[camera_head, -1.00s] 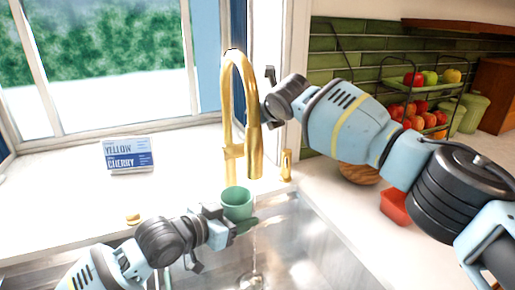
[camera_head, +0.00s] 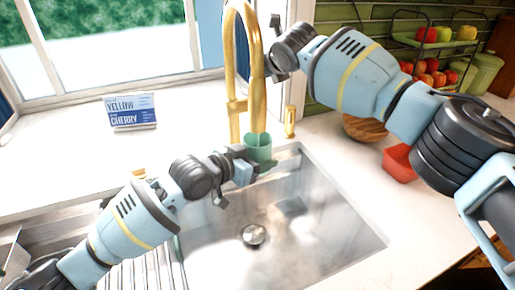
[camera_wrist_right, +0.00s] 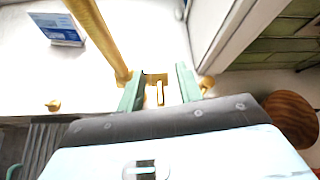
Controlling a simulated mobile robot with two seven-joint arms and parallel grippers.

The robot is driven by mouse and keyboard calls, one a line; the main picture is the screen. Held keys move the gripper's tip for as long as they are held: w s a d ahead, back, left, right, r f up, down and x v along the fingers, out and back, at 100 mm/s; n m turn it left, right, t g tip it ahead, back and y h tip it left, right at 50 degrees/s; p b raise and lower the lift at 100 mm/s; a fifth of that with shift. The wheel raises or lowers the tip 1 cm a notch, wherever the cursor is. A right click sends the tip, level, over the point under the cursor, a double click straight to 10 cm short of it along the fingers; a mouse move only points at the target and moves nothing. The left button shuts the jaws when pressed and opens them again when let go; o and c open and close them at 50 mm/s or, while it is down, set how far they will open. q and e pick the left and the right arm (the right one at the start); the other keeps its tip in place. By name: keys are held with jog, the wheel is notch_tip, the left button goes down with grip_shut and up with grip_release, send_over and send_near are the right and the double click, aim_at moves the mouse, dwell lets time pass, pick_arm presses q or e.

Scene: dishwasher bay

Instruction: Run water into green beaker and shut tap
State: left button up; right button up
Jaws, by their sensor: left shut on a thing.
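The green beaker (camera_head: 258,147) is held over the back edge of the sink, beneath the gold tap (camera_head: 257,75). My left gripper (camera_head: 250,168) is shut on the beaker from the left. The beaker's contents cannot be made out. No water stream shows clearly now. My right gripper (camera_head: 276,50) is raised just right of the tap's neck. In the right wrist view its two green fingers (camera_wrist_right: 160,84) stand apart, with a small gold piece visible between them. I cannot tell whether they touch it. The tap's column (camera_wrist_right: 100,40) is to their left.
The steel sink (camera_head: 300,215) is empty apart from its drain. A small gold fitting (camera_head: 290,121) stands right of the tap. A red container (camera_head: 399,163), a wooden bowl (camera_head: 366,127) and a fruit rack (camera_head: 435,43) are on the right. A blue-white box (camera_head: 131,111) stands left.

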pick_arm(q)
jog(key=s+a, duration=0.5)
jog(key=shift+s+a, duration=0.15)
